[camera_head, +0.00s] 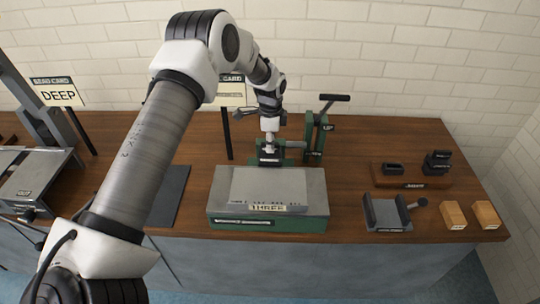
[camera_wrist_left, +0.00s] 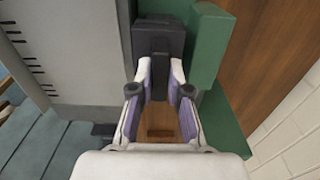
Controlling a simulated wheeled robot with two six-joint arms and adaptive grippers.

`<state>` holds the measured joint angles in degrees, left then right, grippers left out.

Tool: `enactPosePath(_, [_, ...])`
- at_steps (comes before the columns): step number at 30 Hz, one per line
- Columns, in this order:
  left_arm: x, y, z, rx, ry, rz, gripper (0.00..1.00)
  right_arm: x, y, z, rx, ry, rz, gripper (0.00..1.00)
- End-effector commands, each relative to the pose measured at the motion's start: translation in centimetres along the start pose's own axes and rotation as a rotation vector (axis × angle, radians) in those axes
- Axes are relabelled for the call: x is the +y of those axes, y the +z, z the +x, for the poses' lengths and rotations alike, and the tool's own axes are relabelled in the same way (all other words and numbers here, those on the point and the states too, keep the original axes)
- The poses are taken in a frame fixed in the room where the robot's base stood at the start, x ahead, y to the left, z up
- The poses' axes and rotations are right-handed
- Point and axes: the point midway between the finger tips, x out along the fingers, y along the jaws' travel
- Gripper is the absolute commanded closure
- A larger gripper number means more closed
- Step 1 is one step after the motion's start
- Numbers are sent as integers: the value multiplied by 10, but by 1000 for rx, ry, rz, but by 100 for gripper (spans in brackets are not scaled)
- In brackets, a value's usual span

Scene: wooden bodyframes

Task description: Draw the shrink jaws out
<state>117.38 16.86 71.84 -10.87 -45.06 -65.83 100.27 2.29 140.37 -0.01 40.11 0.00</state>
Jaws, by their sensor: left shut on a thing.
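The shrinker (camera_head: 270,220) is a green machine with a grey top plate marked THREE, standing at the middle of the bench. A dark block, which looks like the shrink jaws (camera_head: 270,158), sits at its back, by the green post. My left gripper (camera_head: 269,142) comes down on it from above. In the left wrist view the fingertips (camera_wrist_left: 160,66) are shut on the dark block (camera_wrist_left: 158,38), which is between a grey plate (camera_wrist_left: 85,45) and a green part (camera_wrist_left: 210,45). The block's lower part is hidden. My right gripper is not in view.
A green lever post (camera_head: 318,135) with a black handle, marked UP, stands just right of the gripper. A wooden board (camera_head: 412,183) with dark blocks, a grey cradle (camera_head: 387,213) and two wooden blocks (camera_head: 470,215) are at the right. A sign reading DEEP (camera_head: 59,94) stands left.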

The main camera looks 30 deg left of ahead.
Motion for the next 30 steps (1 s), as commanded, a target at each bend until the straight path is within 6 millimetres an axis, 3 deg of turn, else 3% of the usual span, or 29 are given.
enactPosePath(20, [-1,0,-12,2,-3,0,100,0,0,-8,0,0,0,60])
enactPosePath(30, [-1,0,-28,2,-4,0,100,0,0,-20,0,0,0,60])
